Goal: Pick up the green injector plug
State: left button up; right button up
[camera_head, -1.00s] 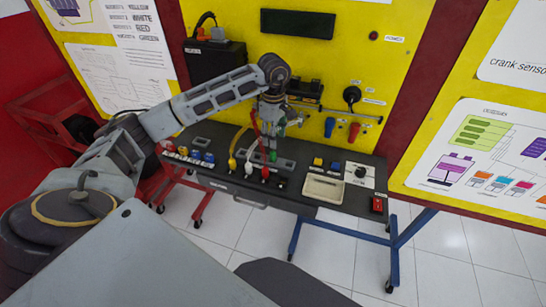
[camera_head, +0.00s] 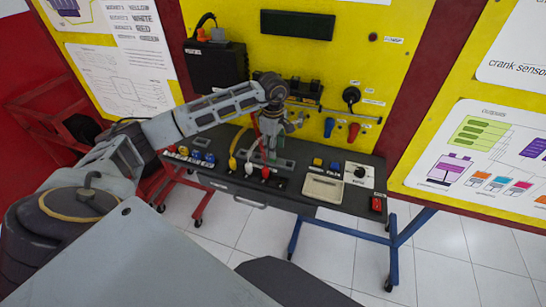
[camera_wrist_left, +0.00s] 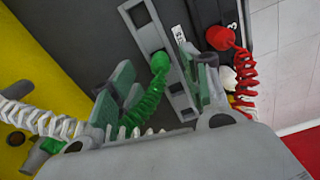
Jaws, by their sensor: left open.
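The green injector plug (camera_wrist_left: 160,62) shows in the left wrist view, with a green coiled cable running down from it. It stands at a grey slotted metal strip (camera_wrist_left: 150,30). My left gripper (camera_wrist_left: 157,68) is open, its green-padded fingers on either side of the plug and cable; I cannot tell whether they touch it. In the head view my left gripper (camera_head: 271,152) points down over the dark bench, and the green plug is hidden behind it. My right gripper is not in view.
A red plug (camera_wrist_left: 221,38) with a red coiled cable is close to the right finger. The bench (camera_head: 225,180) also holds a white plug (camera_head: 249,168), a yellow plug (camera_head: 232,164), a beige tray (camera_head: 323,190) and a red switch (camera_head: 377,204). A yellow panel (camera_head: 350,60) stands behind.

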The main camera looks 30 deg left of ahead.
pick_arm(q)
notch_tip(320, 180, down, 3)
jog(key=shift+a+f+p, duration=0.1)
jog(key=shift+f+p, duration=0.1)
jog(key=shift+p, duration=0.15)
jog(key=shift+f, duration=0.25)
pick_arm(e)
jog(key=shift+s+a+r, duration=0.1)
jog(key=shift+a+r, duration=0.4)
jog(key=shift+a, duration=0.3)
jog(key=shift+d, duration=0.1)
pick_arm(q)
jog(key=c, duration=1)
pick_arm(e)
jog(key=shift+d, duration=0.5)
